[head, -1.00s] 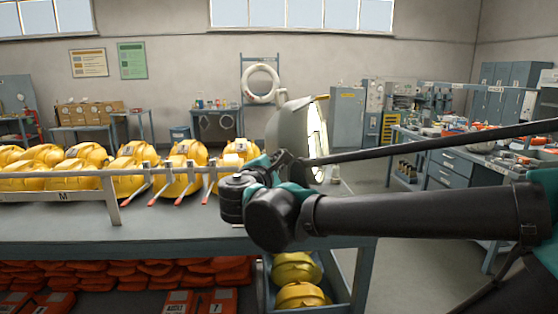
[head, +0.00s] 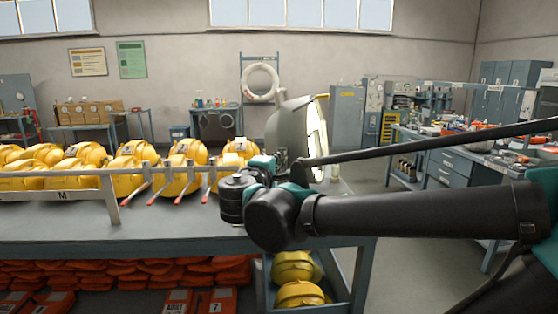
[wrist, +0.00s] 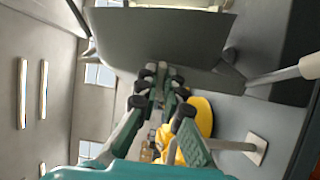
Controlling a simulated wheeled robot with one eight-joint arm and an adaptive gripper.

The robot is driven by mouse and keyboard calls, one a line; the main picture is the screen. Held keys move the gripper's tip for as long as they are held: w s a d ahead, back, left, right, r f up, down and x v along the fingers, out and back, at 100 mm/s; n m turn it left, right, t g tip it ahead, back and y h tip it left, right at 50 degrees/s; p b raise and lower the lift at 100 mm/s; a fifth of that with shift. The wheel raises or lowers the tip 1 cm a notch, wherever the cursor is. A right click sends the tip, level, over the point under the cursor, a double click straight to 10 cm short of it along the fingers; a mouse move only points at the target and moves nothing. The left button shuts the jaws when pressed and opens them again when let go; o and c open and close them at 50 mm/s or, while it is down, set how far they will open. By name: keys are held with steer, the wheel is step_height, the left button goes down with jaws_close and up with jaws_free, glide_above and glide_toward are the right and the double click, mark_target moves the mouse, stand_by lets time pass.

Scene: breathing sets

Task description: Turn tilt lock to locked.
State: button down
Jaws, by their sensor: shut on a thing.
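A large grey housing with a bright, lit face (head: 308,128) stands at the right end of the table in the head view. In the wrist view its broad grey side (wrist: 160,38) fills the upper middle. My gripper (head: 274,161) is at the housing's lower left edge in the head view. In the wrist view my gripper (wrist: 160,80) has its dark finger pads close together just below the housing's edge. It is shut on a small part there, which I take to be the tilt lock; the fingers hide it, and its setting cannot be read.
Several yellow helmets (head: 130,170) sit behind a pale rail (head: 110,190) on the table, left of my gripper. Helmets also lie on the shelf below (head: 297,268). A side bench (head: 460,165) stands at right across open floor.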

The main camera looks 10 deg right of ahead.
steer(key=c, duration=1.7)
jaws_free()
steer(key=shift+v, duration=6)
